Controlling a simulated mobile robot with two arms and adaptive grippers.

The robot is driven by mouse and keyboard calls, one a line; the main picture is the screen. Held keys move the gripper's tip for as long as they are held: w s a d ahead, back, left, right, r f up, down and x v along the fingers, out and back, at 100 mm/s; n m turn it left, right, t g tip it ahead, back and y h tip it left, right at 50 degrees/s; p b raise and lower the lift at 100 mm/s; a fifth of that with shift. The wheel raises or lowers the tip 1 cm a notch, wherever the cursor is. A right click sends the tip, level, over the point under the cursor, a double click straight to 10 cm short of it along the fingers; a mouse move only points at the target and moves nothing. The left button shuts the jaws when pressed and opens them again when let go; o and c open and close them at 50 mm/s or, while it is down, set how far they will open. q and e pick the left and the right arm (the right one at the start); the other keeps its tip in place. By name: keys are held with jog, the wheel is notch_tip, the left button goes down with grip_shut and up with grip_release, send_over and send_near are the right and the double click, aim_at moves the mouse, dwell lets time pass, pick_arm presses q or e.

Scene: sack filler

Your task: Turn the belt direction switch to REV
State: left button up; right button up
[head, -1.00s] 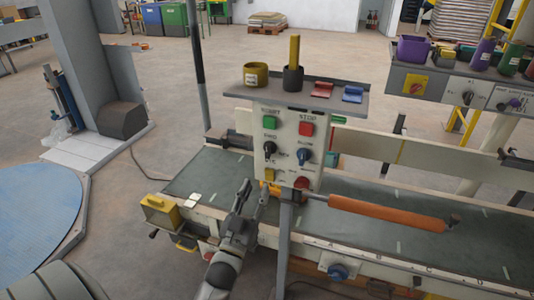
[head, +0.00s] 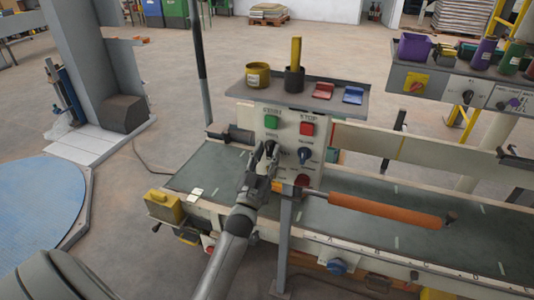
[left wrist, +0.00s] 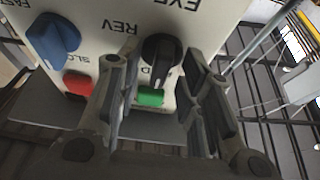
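The belt direction switch is a black knob on the front of a pale control panel. In the upside-down left wrist view the black knob (left wrist: 160,50) has REV printed beside it and a partly hidden label ending in D near its pointer. Its pointer is toward that D label, away from REV. My left gripper (head: 268,157) is at the panel and largely hides the knob in the head view. In the left wrist view its two fingers (left wrist: 152,72) are open on either side of the knob, with gaps visible; contact is not clear. My right gripper is out of view.
A blue knob (head: 305,155) sits close to the right, with a green button (head: 271,122) and a red button (head: 307,129) above. A post holds the panel before the green belt (head: 390,220). An orange roller (head: 385,211) extends to the right.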

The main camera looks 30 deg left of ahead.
pick_arm(q)
grip_shut()
jog(key=shift+r, duration=0.1)
